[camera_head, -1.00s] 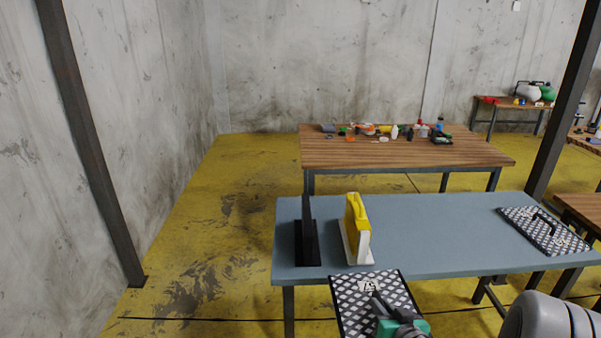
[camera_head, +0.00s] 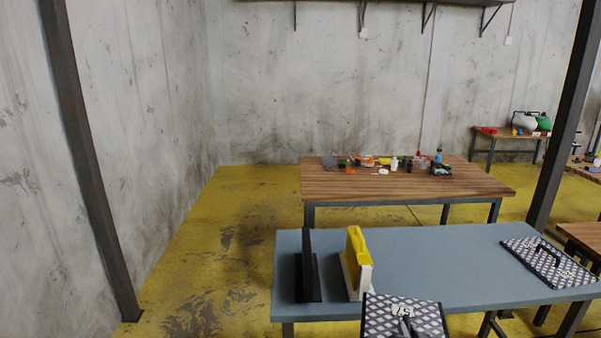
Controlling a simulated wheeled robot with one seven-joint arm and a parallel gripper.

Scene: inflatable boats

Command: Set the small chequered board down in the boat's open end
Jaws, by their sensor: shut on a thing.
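A small chequered board (camera_head: 380,314), black and white with a dark rim, shows at the bottom edge in front of the blue-grey table. Its lower part is cut off by the frame. My gripper (camera_head: 405,327) is shut on this board; only a dark part of it shows at the bottom edge. A second chequered board (camera_head: 522,250) with a dark handle lies flat at the right end of the table. No boat shows in this view.
A black upright stand (camera_head: 308,275) and a yellow-and-white case (camera_head: 357,262) stand on the left of the blue-grey table (camera_head: 440,260). The table's middle is clear. A wooden table (camera_head: 350,185) with small items stands behind. A dark post (camera_head: 562,130) rises at the right.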

